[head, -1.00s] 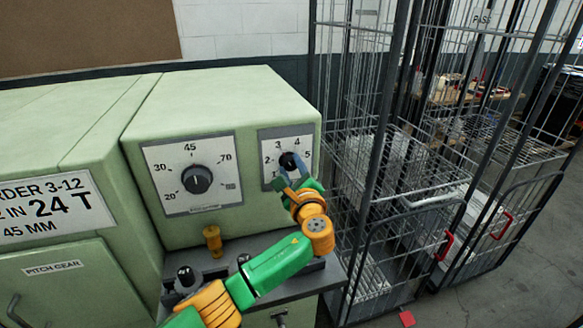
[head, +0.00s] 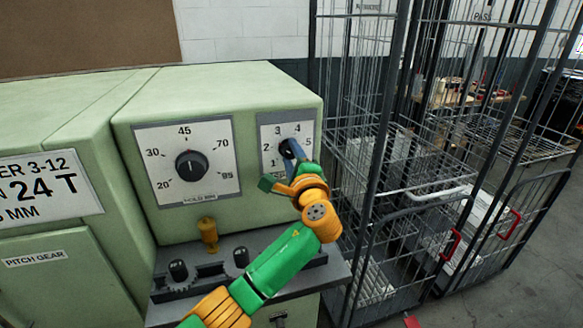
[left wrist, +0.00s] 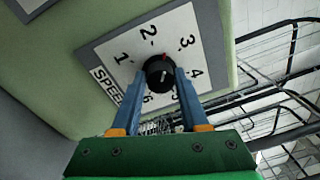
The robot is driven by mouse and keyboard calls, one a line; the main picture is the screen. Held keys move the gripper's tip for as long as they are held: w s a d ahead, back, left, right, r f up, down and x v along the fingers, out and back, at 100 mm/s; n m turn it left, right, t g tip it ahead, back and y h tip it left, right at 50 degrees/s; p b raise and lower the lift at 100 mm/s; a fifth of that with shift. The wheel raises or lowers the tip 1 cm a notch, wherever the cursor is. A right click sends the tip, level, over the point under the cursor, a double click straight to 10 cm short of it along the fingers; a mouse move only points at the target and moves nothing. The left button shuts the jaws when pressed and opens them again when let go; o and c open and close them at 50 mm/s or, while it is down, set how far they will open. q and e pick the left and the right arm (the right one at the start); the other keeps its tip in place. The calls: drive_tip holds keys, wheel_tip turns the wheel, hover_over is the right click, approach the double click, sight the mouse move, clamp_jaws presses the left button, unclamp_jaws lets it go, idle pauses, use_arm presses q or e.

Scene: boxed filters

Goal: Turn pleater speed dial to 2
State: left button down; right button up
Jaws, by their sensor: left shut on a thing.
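The speed dial's black knob (head: 285,146) sits on a numbered white plate (head: 267,131) at the right of the green machine's front. In the left wrist view the knob (left wrist: 159,70) stands between the two blue fingers of my left gripper (left wrist: 168,78), which is shut on it. A red mark shows at the knob's upper edge, roughly between 2 and 3. A short white line also shows on the knob's face; its exact reading is unclear. In the head view my left gripper (head: 292,152) hides part of the knob and plate. My right gripper is not in view.
A larger dial (head: 191,165) sits left of the speed dial. A wire cage trolley (head: 380,200) stands close on the right.

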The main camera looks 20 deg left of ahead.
use_arm(q)
drive_tip(key=n+b, duration=0.3)
drive_tip(key=shift+n+b, duration=0.7)
drive_tip(key=shift+n, duration=0.2)
drive_tip(key=shift+r+n+y, duration=0.15)
drive_tip(key=shift+n+y, duration=0.15)
drive_tip(key=shift+r, duration=0.15)
